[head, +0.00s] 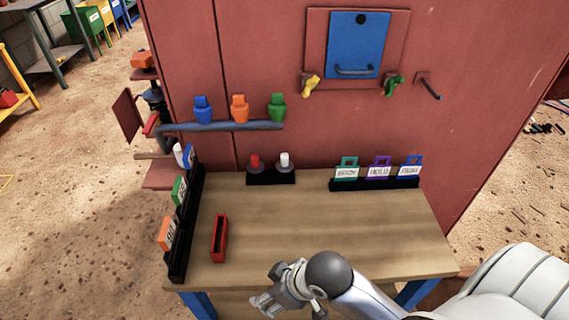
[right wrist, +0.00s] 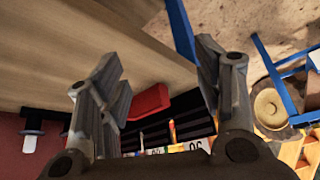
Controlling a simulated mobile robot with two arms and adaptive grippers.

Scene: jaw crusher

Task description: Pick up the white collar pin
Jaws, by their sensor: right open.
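The white collar pin (head: 284,159) stands upright in a black holder (head: 270,178) at the back of the wooden table. A red pin (head: 255,161) stands to its left in the same holder. In the right wrist view a white pin (right wrist: 30,143) shows at the lower left, outside the jaws. My right gripper (head: 265,290) is above the table's front edge, well short of the pin. Its jaws (right wrist: 158,62) are spread apart with nothing between them. My left gripper is out of view.
A red open tray (head: 219,238) lies left on the table (head: 330,228). A black rack (head: 183,235) with tags lines the left edge; another (head: 375,184) stands at the back right. A red machine wall (head: 440,60) rises behind. The table's middle is clear.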

